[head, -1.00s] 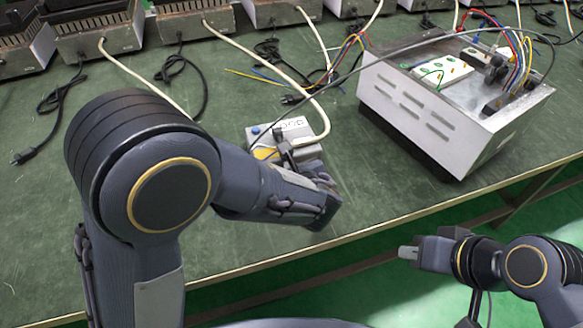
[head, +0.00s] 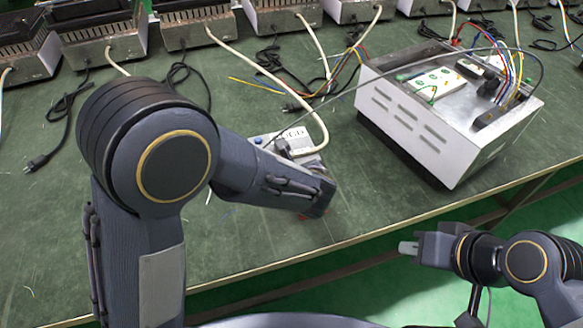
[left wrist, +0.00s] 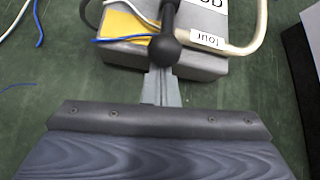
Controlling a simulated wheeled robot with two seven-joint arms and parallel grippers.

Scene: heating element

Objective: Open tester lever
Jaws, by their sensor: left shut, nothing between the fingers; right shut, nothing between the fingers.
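The tester is a small grey box with white labels, a blue button and a yellow patch; its top shows past my left arm in the head view (head: 297,134). It fills the top of the left wrist view (left wrist: 195,60). Its lever, a black rod with a round knob (left wrist: 164,50), stands over the box there. My left gripper (left wrist: 162,82) is shut and empty, its grey fingertips just below the knob; whether they touch it I cannot tell. In the head view my left arm hides these fingers. My right gripper (head: 408,247) is shut and empty, beyond the table's front edge.
An open metal case (head: 440,115) with coloured wires stands right of the tester on the green table (head: 240,240). A white cable (head: 265,72) runs to the tester. Several metal units line the back. Loose wires (head: 255,84) lie behind the tester. The front-left table is clear.

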